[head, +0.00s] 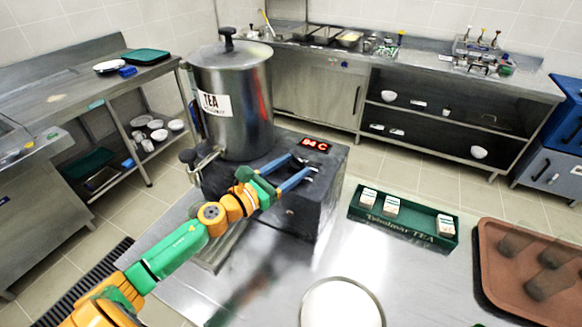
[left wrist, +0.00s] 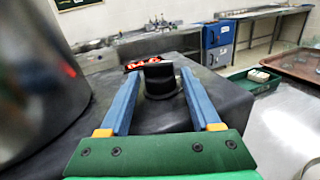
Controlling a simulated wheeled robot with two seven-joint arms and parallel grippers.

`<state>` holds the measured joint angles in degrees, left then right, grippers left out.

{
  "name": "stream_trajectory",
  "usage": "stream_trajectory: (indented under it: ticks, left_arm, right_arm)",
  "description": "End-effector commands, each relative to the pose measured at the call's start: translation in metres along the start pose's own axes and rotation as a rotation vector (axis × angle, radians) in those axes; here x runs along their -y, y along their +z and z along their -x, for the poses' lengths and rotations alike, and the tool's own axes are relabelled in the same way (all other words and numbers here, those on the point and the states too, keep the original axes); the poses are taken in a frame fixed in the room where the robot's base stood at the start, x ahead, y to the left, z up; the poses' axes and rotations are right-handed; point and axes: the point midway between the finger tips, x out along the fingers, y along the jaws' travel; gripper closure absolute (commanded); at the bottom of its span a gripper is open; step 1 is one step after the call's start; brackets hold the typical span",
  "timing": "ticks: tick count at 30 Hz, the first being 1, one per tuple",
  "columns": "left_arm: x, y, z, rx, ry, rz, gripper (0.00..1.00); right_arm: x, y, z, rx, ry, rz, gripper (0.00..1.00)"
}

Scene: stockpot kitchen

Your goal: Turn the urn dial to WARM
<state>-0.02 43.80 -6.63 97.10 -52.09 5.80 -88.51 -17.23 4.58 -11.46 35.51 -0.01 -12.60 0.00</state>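The tall steel urn (head: 232,95) labelled TEA stands on a dark base box (head: 318,205). A red lit display (head: 315,145), reading about 94 C, sits on top of the box. My left gripper (head: 303,167) reaches over the box top, just in front of the display. In the left wrist view a short black dial (left wrist: 160,83) stands between the two blue fingers, with a gap at each side; the fingers look open and not closed on it. The dial's markings cannot be read. My right gripper is not in view.
A green tea tray (head: 405,222) with 3 small boxes lies right of the base box. A round white plate or lid (head: 341,304) is at the front, and a brown tray (head: 530,262) at the right. The urn's tap (head: 203,163) juts out near my left arm.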

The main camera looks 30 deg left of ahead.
Motion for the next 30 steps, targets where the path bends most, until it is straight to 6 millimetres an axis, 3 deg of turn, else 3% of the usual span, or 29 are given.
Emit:
stream_trajectory:
  ticks: [1, 6, 17, 30]
  left_arm:
    - [0.000, 0.000, 0.000, 0.000, 0.000, 0.000, 0.53]
    - [0.000, 0.000, 0.000, 0.000, 0.000, 0.000, 0.99]
    - [0.002, 0.004, 0.000, -0.005, 0.062, 0.002, 1.00]
    - [0.011, 0.004, -0.002, -0.029, 0.406, 0.006, 1.00]
  right_arm:
    - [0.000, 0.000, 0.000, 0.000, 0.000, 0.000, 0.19]
    - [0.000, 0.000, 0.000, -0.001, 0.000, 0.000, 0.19]
    - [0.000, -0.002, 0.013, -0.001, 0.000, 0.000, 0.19]
    - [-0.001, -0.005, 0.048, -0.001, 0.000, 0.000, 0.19]
